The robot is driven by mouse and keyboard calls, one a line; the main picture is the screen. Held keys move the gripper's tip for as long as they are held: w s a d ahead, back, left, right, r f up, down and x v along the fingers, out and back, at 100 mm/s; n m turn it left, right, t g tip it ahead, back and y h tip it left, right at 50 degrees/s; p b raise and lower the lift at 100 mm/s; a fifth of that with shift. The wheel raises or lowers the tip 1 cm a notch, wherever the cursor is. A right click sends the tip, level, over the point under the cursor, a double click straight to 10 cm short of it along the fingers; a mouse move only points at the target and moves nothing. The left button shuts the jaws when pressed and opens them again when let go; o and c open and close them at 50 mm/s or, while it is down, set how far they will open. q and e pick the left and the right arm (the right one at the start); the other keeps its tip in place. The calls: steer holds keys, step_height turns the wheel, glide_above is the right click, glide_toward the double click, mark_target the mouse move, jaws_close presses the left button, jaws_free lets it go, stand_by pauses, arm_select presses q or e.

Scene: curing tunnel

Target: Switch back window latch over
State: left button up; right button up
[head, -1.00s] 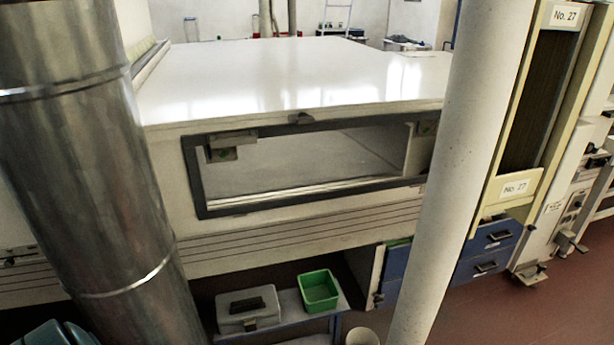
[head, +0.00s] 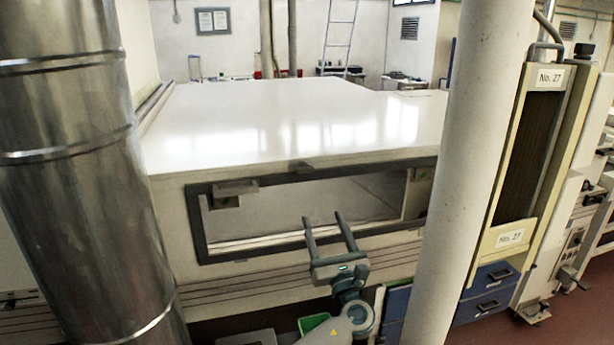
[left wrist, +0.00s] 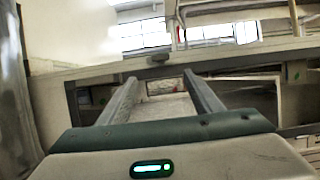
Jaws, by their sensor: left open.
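The window (head: 320,205) is a long opening with a dark grey frame in the front of a white machine. A small dark latch (head: 303,166) sits at the middle of the frame's top edge. The latch also shows in the left wrist view (left wrist: 158,58), just beyond and above the fingertips. My left gripper (head: 326,217) is open and empty, its two fingers pointing up in front of the window, below the latch and apart from it. It also shows in the left wrist view (left wrist: 158,77). My right gripper is in neither view.
A shiny metal duct (head: 85,160) stands at the left, and a pale round column (head: 465,150) stands right of the window. Under the machine is a green bin (head: 314,322), partly hidden by my arm. Blue drawers (head: 485,306) are at the right.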

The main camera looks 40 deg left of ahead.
mark_target(306, 172)
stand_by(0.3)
arm_select(q)
steer(key=p+x, duration=0.7)
steer(key=x, duration=0.9)
steer(key=shift+w+a, duration=0.15)
steer(key=shift+a, duration=0.05)
steer(key=shift+w+a, duration=0.3)
steer(key=shift+a, duration=0.05)
steer(key=shift+c, duration=0.3)
steer(key=c, duration=1)
